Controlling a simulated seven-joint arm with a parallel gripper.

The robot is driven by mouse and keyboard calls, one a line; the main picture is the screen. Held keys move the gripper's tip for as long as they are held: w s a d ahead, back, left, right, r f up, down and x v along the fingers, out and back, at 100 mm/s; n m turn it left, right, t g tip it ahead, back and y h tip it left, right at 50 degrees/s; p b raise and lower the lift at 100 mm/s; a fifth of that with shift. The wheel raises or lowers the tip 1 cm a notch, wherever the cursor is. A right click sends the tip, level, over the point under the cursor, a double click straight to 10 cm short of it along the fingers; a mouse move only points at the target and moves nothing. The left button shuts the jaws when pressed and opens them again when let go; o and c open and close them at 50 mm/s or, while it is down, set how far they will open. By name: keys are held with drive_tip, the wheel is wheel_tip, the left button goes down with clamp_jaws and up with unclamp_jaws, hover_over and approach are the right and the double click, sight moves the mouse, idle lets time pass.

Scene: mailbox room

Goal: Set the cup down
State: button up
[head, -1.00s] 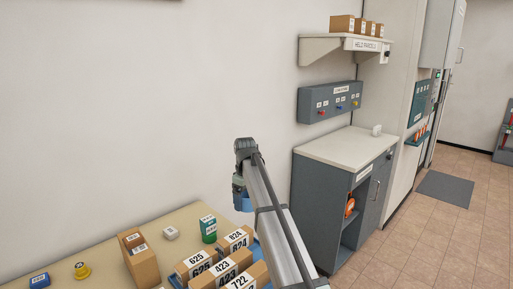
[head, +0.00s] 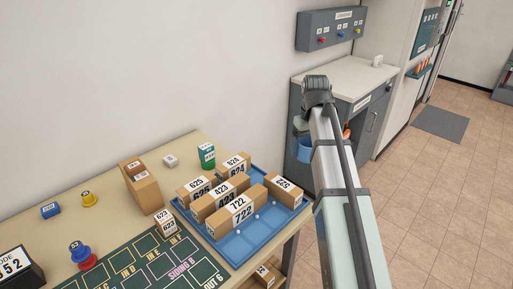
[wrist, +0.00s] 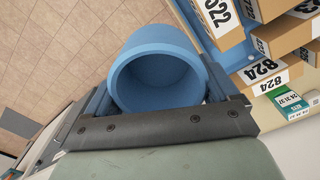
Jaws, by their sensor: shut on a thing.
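A blue cup (wrist: 155,80) is between the fingers of my gripper (wrist: 158,100) in the wrist view. My gripper is shut on it, and I look toward its open round rim. In the head view the cup (head: 301,148) shows partly, just left of my arm, in front of the grey cabinet. My gripper (head: 304,128) there is mostly hidden behind the wrist. The cup is held in the air, past the right end of the table.
A blue tray (head: 238,262) with several numbered boxes sits on the beige table (head: 112,175). A green box (head: 206,155) stands behind it. The grey cabinet (head: 345,75) has a pale, mostly clear top. The tiled floor (head: 430,190) is open at right.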

drive_tip(key=w+a+f+m, duration=0.1)
drive_tip(key=w+a+m, duration=0.2)
drive_tip(key=a, duration=1.3)
drive_tip(key=shift+w+a+f, duration=0.1)
drive_tip(key=shift+f, duration=4.95)
drive_tip(key=shift+f, duration=0.65)
drive_tip(key=o, duration=0.8)
drive_tip(key=shift+r, duration=0.1)
wheel_tip(320, 180, up, 13)
drive_tip(key=shift+r, duration=0.1)
